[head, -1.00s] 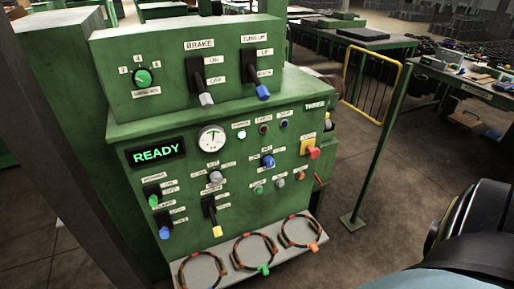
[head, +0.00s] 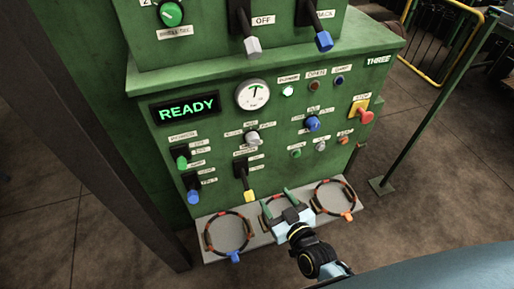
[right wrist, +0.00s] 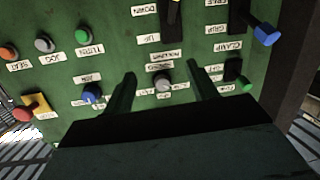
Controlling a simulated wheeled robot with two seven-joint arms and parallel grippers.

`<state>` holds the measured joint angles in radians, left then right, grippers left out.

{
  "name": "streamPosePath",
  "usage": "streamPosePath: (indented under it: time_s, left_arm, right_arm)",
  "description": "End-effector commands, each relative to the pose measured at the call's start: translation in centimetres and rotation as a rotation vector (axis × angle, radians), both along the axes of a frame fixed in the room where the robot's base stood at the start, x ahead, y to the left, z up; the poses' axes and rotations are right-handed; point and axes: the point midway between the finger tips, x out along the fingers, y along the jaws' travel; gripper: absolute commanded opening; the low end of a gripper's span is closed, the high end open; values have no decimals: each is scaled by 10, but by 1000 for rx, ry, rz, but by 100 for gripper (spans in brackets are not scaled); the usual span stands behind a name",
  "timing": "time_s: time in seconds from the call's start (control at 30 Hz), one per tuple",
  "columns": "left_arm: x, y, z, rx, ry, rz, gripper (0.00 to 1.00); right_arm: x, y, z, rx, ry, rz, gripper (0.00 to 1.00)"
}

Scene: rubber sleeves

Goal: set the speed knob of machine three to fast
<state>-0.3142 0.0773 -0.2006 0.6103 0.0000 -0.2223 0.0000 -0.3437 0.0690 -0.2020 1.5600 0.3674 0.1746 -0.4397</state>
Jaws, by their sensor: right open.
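Machine three (head: 378,61) is a green cabinet marked THREE, with a lit READY display. Two pointer knobs sit mid-panel: a grey knob (head: 252,138) and a blue knob (head: 312,123). Their labels are too small to read surely, so I cannot tell which is the speed knob. My right gripper (head: 278,196) is in front of the lower panel, over the shelf's middle ring. It is open and empty. In the right wrist view, the grey knob (right wrist: 162,86) shows between the open fingers (right wrist: 161,73), apart from them; the blue knob (right wrist: 91,96) is left of them.
A yellow-tipped lever (head: 249,195) hangs left of my right gripper. Green (head: 182,162) and blue (head: 193,196) switches are further left. A red stop button (head: 366,116) sticks out at right. Rings lie on the grey shelf (head: 265,236) below. Open floor is at right.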

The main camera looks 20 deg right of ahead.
Motion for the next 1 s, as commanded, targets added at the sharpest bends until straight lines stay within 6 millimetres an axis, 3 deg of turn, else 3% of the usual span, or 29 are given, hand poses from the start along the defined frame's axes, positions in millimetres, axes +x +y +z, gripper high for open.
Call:
streamPosePath:
  time_s: [0.03,0.1,0.23,0.43,0.8,1.0]
  left_arm:
    - [8,0,-2,-1,-12,-1,36]
    - [18,0,-3,-1,-28,-1,36]
    - [29,-1,-3,-3,-46,-1,36]
    - [24,0,-4,-2,-38,-1,36]
    - [15,1,-10,0,-24,-1,36]
    - [15,1,-13,1,-23,-1,36]
  right_arm:
    - [7,0,24,9,-66,-9,58]
    - [13,0,49,17,-132,-21,58]
    - [20,-1,72,25,-193,-33,58]
    - [45,2,76,25,-201,-35,58]
    - [120,11,74,24,-199,-33,58]
    - [144,13,74,26,-197,-34,58]
